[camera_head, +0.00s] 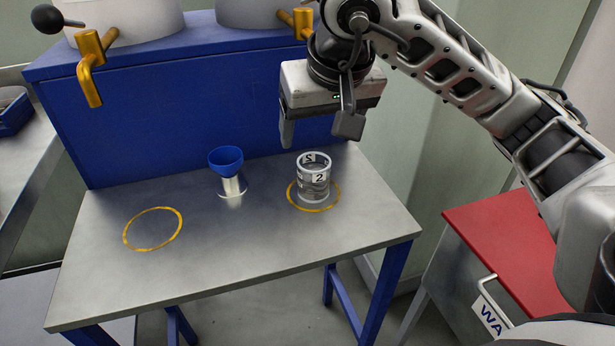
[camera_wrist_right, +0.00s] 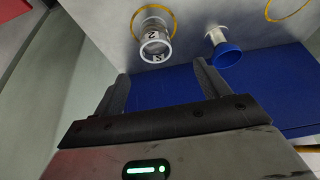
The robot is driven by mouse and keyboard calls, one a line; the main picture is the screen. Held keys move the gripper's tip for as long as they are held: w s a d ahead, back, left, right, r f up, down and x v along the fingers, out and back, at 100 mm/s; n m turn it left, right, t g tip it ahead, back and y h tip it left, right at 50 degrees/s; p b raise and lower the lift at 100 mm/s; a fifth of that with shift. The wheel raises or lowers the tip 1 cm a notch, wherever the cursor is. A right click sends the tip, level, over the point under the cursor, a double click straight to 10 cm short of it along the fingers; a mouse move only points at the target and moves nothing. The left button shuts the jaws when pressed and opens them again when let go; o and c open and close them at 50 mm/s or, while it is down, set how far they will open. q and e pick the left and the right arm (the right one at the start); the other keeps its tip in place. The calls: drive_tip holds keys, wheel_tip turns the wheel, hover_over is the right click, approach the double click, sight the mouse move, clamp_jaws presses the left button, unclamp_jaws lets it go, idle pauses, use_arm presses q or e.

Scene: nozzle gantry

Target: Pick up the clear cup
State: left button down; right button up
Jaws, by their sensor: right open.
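The clear cup (camera_head: 314,179), marked with a 2, stands upright inside the right yellow ring (camera_head: 332,205) on the metal table (camera_head: 230,270). It also shows near the top of the right wrist view (camera_wrist_right: 154,42). My right gripper (camera_head: 318,138) is open and empty, above the table and close to the blue cabinet front. In the head view its fingers hang above the cup's level; in the right wrist view the cup lies beyond the fingertips (camera_wrist_right: 160,72), apart from them. My left gripper is not in view.
A blue funnel (camera_head: 226,158) on a silver stem stands left of the cup. The left yellow ring (camera_head: 152,229) is empty. A blue cabinet (camera_head: 190,110) with brass taps (camera_head: 90,70) rises behind the table. A red-topped bin (camera_head: 505,250) stands at right. The table's front is clear.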

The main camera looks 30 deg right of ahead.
drive_tip(key=b, duration=0.1)
approach(312, 169)
drive_tip(key=f, duration=0.1)
drive_tip(key=a+f, duration=0.1)
drive_tip(key=shift+s+a+f, duration=0.1)
drive_tip(key=shift+a+f, duration=0.05)
drive_tip(key=shift+f, duration=0.2)
drive_tip(key=x, duration=0.3)
drive_tip(key=b+x, duration=0.1)
drive_tip(key=x, duration=0.1)
drive_tip(key=shift+d+f, duration=0.1)
drive_tip(key=shift+d, duration=0.3)
drive_tip(key=shift+w+f, duration=0.3)
drive_tip(key=shift+w, duration=0.05)
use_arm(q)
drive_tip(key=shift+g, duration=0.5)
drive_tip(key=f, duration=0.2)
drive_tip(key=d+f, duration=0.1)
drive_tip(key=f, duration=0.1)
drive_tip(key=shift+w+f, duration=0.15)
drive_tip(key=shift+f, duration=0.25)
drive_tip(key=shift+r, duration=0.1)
use_arm(e)
drive_tip(key=c, duration=1.2)
drive_tip(key=shift+r, duration=0.1)
